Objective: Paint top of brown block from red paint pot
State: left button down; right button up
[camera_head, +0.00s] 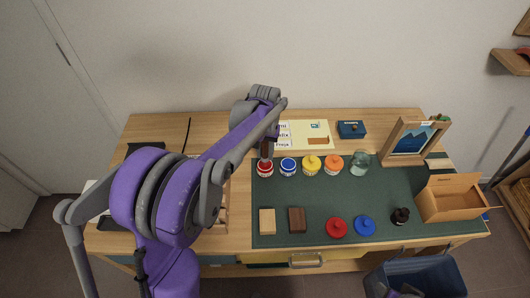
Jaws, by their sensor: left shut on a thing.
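The brown block (297,220) lies on the green mat near the desk's front edge, right of a lighter tan block (267,221). The red paint pot (265,169) stands at the left end of a row of pots at the back of the mat. My left gripper (267,147) is at the red pot, seen from above and partly hidden by my own arm. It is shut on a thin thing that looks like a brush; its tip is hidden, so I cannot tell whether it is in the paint.
Blue (288,167), yellow (311,165) and orange (334,164) pots and a glass jar (359,164) continue the row. Red (337,228) and blue (365,225) discs, a dark bottle (400,215) and an open cardboard box (452,203) are right. The mat's middle is clear.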

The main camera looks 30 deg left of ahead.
pick_arm(q)
jog(key=shift+r+p, duration=1.65)
jog(key=shift+r, duration=1.45)
